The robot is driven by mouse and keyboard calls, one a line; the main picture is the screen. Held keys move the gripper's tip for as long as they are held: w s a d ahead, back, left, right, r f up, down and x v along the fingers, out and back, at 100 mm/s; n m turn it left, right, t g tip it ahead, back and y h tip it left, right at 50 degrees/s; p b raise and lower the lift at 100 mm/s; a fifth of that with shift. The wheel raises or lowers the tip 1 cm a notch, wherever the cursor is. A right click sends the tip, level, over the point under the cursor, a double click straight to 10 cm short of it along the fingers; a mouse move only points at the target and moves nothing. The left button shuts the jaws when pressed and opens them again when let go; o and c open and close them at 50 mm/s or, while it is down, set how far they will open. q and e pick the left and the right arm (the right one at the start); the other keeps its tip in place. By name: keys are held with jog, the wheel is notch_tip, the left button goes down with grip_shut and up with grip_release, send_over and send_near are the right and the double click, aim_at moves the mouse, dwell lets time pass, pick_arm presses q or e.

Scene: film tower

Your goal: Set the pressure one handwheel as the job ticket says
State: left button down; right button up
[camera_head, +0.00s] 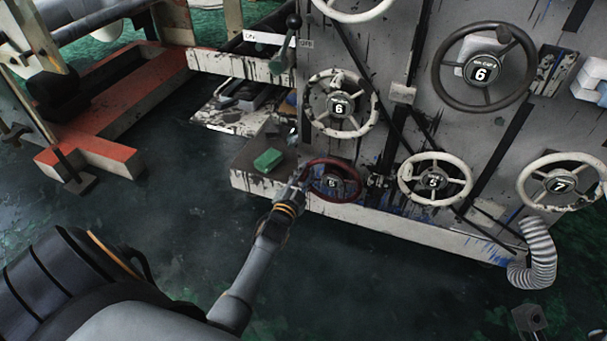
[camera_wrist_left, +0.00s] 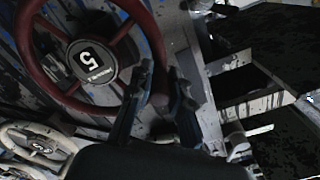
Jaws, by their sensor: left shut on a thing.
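My left gripper (camera_head: 301,181) is at the wheel's left side in the head view. In the wrist view its two dark fingers (camera_wrist_left: 162,78) stand either side of a dark knob at the wheel's rim, shut on it. The fingers partly hide the knob. I cannot make out a job ticket.
Pale handwheels (camera_head: 435,181), (camera_head: 340,104) and (camera_head: 562,181) and a dark handwheel (camera_head: 483,68) surround the red one. A green block (camera_head: 268,161) lies on a ledge left of it. A ribbed hose (camera_head: 540,255) hangs at right. The dark floor in front is mostly clear.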

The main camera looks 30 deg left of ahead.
pick_arm(q)
jog(key=shift+w+a+r, duration=0.1)
jog(key=shift+a+r, duration=0.1)
jog(key=shift+r, duration=0.15)
jog(key=c, duration=1.5)
grip_release()
jog(key=shift+o, duration=1.4)
jog(key=shift+w+d+f, duration=0.1)
jog(key=shift+f, duration=0.05)
jog(key=shift+s+d+f, duration=0.1)
jog(key=shift+s+d, duration=0.05)
jog(key=shift+s, duration=0.15)
jog(key=v, duration=1.1)
jog(key=shift+s, duration=0.2)
